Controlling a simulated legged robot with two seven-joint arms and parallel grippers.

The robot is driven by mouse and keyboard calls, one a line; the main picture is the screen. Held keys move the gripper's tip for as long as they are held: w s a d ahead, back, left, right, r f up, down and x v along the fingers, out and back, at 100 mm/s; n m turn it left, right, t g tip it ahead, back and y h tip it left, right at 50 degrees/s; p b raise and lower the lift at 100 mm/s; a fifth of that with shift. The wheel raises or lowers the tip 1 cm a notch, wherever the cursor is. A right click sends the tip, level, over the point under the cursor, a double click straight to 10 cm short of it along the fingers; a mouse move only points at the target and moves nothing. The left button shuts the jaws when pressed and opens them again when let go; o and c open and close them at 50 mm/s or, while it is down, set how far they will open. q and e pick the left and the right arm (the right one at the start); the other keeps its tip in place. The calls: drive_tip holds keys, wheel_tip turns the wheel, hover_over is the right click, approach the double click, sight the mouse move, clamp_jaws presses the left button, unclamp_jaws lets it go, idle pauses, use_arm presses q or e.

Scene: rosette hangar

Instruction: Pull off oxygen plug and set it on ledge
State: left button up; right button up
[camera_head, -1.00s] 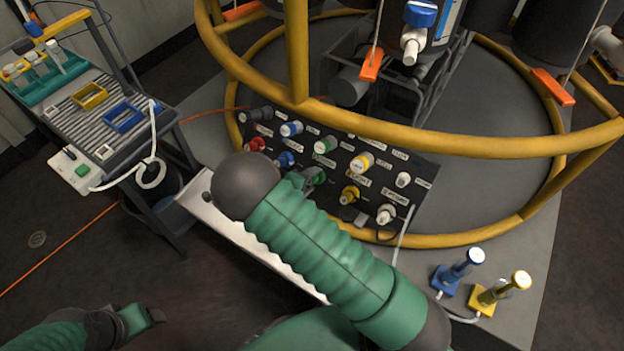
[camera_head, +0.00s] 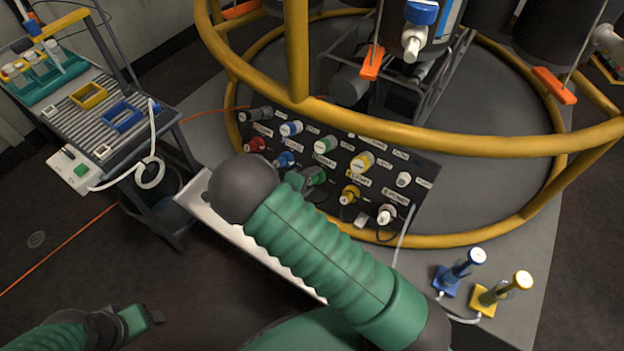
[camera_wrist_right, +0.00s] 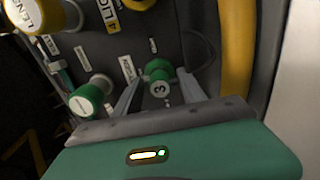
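The dark connector panel (camera_head: 290,160) carries several coloured plugs with small labels. A green plug (camera_head: 316,177) in its lower row is partly covered by my right gripper (camera_head: 303,180). In the right wrist view this green plug (camera_wrist_right: 158,70), marked 3, stands between the two spread fingers (camera_wrist_right: 160,92) of my right gripper, with a gap seeming to show on each side. I cannot read which label says oxygen. A pale ledge (camera_head: 236,233) runs along the panel's front edge, partly hidden by my right arm. My left gripper (camera_head: 145,318) is low at the left, away from the panel; its jaw opening is unclear.
A green-and-white plug (camera_head: 325,145) sits behind, and a yellow plug (camera_head: 350,194) to the right. A yellow rail (camera_head: 440,146) passes over the panel. A cart (camera_head: 95,110) stands left. Blue (camera_head: 460,268) and yellow (camera_head: 505,290) posts stand at the lower right.

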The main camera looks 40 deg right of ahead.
clamp_jaws()
idle(1.2)
drive_tip(key=shift+a+r, duration=0.1)
drive_tip(key=shift+s+a+r+p, duration=0.1)
drive_tip(key=shift+a+r+p, duration=0.05)
drive_tip(key=shift+a+p, duration=0.15)
drive_tip(key=shift+p+v, duration=1.15)
drive_tip(key=shift+v, duration=1.35)
